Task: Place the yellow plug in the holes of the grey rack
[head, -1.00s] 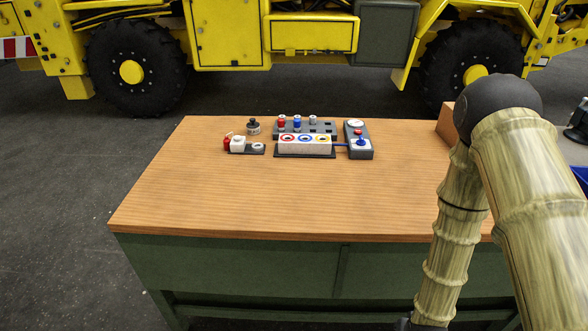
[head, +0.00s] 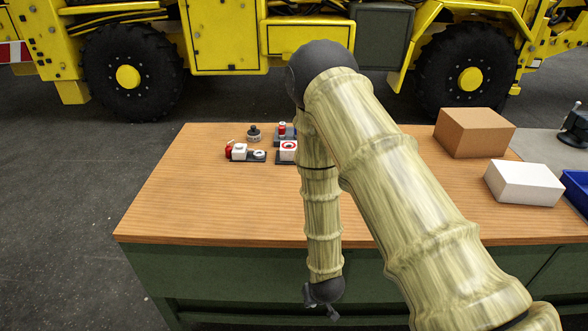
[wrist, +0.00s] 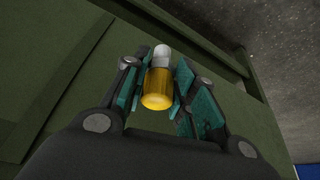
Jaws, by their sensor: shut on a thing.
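The yellow plug (wrist: 157,90) is a yellow cylinder with a pale, light-coloured end. In the wrist view it sits between the teal pads of my gripper (wrist: 160,82), which is shut on it. In the head view my gripper (head: 322,306) hangs low in front of the workbench's front edge, and the plug cannot be made out there. The grey rack (head: 284,137) stands at the back of the bench. Only its left end shows, with a red plug (head: 282,128) in it; my arm hides the rest.
A white box with a red ring (head: 288,149) stands in front of the rack. A red and white device (head: 239,151) and a small dark knob (head: 254,133) are to its left. A brown box (head: 475,132) and white box (head: 523,183) stand at right. The bench's front left (head: 210,205) is clear.

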